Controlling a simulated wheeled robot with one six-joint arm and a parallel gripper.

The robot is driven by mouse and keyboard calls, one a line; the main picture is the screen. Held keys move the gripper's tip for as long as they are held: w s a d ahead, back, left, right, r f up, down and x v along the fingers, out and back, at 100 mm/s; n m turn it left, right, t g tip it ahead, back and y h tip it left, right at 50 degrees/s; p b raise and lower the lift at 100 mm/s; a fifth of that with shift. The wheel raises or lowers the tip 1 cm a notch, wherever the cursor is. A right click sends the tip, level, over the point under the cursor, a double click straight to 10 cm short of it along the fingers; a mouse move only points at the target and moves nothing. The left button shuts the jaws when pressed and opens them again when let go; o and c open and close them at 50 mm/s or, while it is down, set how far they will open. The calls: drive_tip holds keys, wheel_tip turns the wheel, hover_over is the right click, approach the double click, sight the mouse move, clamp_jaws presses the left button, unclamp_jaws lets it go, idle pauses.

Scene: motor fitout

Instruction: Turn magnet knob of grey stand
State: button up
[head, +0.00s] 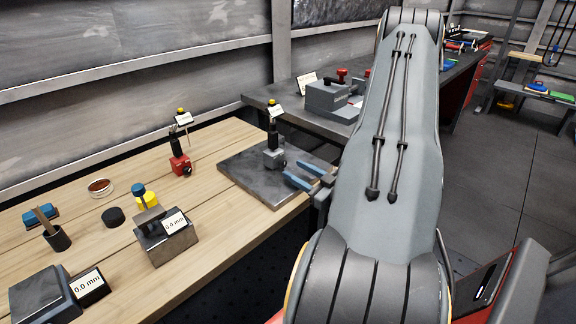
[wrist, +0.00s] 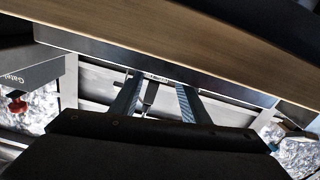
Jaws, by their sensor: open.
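The grey stand (head: 273,156) stands upright on a dark surface plate at the right end of the wooden bench, with a black post and a yellow-topped dial gauge above its grey base. A small dark knob (head: 282,163) shows faintly on the base's side facing my gripper; its setting is too small to read. My gripper (head: 294,172) is open and empty, with blue fingers just right of the stand, apart from the knob as far as I can tell.
A similar stand with a red base (head: 180,164) is further left on the wooden bench (head: 232,225). The dark surface plate (head: 250,183) lies under the grey stand. Blocks with 0.0 mm cards (head: 175,222) stand at the front left. A grey machine (head: 325,98) sits on the bench behind.

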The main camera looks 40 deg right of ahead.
sight(284, 164)
drive_tip(key=shift+w+a+p, duration=0.15)
drive_tip(key=shift+w+p, duration=0.2)
drive_tip(key=shift+w, duration=1.8)
drive_tip(key=shift+c, duration=0.3)
